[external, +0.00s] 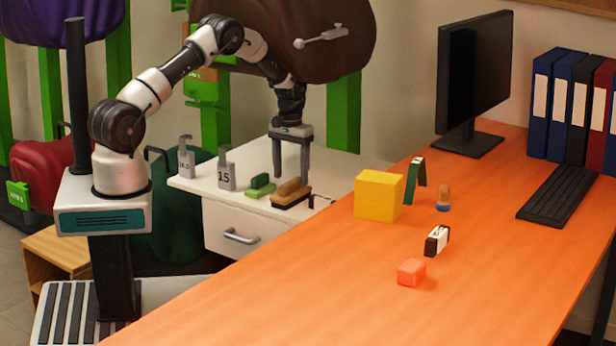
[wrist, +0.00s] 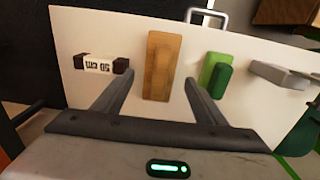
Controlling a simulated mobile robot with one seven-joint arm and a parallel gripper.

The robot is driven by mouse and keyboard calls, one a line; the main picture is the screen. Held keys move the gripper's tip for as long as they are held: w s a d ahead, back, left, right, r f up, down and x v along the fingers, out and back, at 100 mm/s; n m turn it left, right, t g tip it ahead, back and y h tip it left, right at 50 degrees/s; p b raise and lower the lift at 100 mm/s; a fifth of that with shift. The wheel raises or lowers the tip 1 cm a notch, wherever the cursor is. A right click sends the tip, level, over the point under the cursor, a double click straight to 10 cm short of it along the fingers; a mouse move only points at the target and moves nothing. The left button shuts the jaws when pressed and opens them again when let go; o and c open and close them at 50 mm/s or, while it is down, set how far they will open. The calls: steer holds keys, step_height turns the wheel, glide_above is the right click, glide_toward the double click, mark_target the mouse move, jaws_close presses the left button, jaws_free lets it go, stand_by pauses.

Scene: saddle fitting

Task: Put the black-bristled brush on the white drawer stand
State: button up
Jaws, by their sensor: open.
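The black-bristled brush (external: 291,193), with a brown wooden back and a dark underside, lies on top of the white drawer stand (external: 345,170). In the wrist view the brush (wrist: 161,65) shows from above as a long tan block, with no bristles in sight. My gripper (external: 291,176) is open and empty, pointing down at the brush. In the wrist view my gripper's fingers (wrist: 159,78) appear on either side of the brush, with space at both sides. I cannot tell how far the fingertips are above the stand top (wrist: 225,115).
A green brush (external: 262,185) lies close beside the brown one, with grey weights (external: 226,170) farther left. A dark-ended white block (wrist: 98,65) lies on its other side. The orange desk (external: 330,290) stands in front, holding a yellow cube (external: 378,195) and small items.

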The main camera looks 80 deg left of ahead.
mark_target(291, 182)
steer(key=shift+r+p, duration=0.3)
steer(key=shift+r, duration=1.7)
